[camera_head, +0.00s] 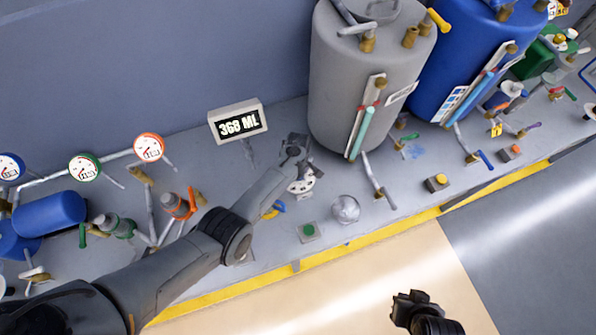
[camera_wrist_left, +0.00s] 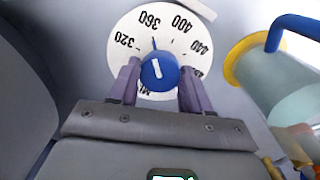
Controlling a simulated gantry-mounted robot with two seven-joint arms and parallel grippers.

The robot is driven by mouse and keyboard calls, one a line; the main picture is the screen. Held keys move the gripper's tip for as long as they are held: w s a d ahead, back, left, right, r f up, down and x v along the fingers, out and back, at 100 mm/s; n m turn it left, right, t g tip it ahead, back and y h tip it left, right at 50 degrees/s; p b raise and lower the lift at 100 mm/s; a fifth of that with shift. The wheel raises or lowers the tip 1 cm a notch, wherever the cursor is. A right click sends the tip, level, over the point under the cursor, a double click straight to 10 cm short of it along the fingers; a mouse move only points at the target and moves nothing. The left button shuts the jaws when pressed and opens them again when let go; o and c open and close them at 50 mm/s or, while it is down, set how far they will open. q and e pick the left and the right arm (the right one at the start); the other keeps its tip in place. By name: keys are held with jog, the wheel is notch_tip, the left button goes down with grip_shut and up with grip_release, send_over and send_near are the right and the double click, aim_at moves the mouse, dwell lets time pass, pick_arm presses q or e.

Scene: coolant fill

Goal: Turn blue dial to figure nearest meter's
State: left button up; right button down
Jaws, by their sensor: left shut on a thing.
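The meter (camera_head: 238,122) stands behind the dial and reads 368 ML. The blue dial (camera_wrist_left: 158,72) sits at the centre of a white scale plate (camera_wrist_left: 122,55) marked 320, 360, 400 and 440. Its slim blue pointer aims up at about the 360 figure, and a white bar marks the knob's face. My left gripper (camera_wrist_left: 159,76) is shut on the blue dial, one finger on each side. In the head view my left gripper (camera_head: 293,158) is over the plate and hides the knob. My right gripper (camera_head: 413,299) hangs apart at the lower right; its jaws are unclear.
A silver dome (camera_head: 345,209) and a green button (camera_head: 309,231) are in front of the dial. A grey tank (camera_head: 350,75) stands close to the right, with a blue tank (camera_head: 460,60) beyond. An orange valve (camera_head: 180,205) and round gauges (camera_head: 149,147) are left. A yellow strip edges the bench.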

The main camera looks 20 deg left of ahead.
pick_arm(q)
jog(key=o, duration=1.1)
jog(key=shift+r, duration=0.1)
jog(key=shift+r+p, duration=1.35)
jog(key=shift+r, duration=4)
jog(key=shift+s, duration=0.1)
